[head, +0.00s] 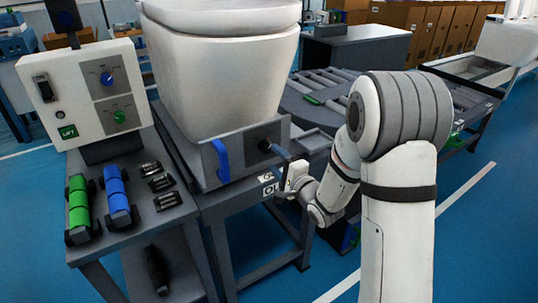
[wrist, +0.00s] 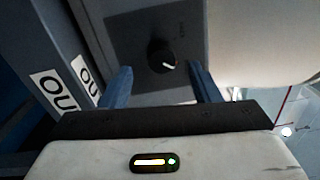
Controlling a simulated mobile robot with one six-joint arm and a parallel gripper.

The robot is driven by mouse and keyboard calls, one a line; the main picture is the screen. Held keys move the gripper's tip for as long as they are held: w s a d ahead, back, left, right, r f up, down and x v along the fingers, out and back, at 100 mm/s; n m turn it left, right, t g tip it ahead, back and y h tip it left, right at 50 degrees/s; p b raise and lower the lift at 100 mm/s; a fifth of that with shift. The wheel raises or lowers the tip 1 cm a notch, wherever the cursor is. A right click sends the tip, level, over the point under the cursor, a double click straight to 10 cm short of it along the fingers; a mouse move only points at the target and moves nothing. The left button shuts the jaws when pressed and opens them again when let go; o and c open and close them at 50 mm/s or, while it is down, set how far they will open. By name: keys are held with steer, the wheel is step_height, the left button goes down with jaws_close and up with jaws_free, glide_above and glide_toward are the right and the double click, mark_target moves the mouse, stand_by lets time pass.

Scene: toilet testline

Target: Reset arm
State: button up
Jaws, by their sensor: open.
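My gripper (head: 284,158) is in front of the grey fixture under the white toilet (head: 222,75), at the fixture's right end. In the wrist view my gripper (wrist: 160,82) shows two blue-grey fingers spread apart, with nothing held between them. A black round knob (wrist: 162,55) with a white mark lies beyond the gap between the fingers. The knob (head: 265,145) also shows in the head view, just left of the gripper. Whether a finger touches the panel cannot be told.
A control box (head: 90,95) with blue and green dials stands at left. A blue handle (head: 221,160) is on the fixture front. A roller conveyor (head: 325,85) runs behind my arm. Blue floor is open at right.

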steer(key=shift+v, duration=1.35)
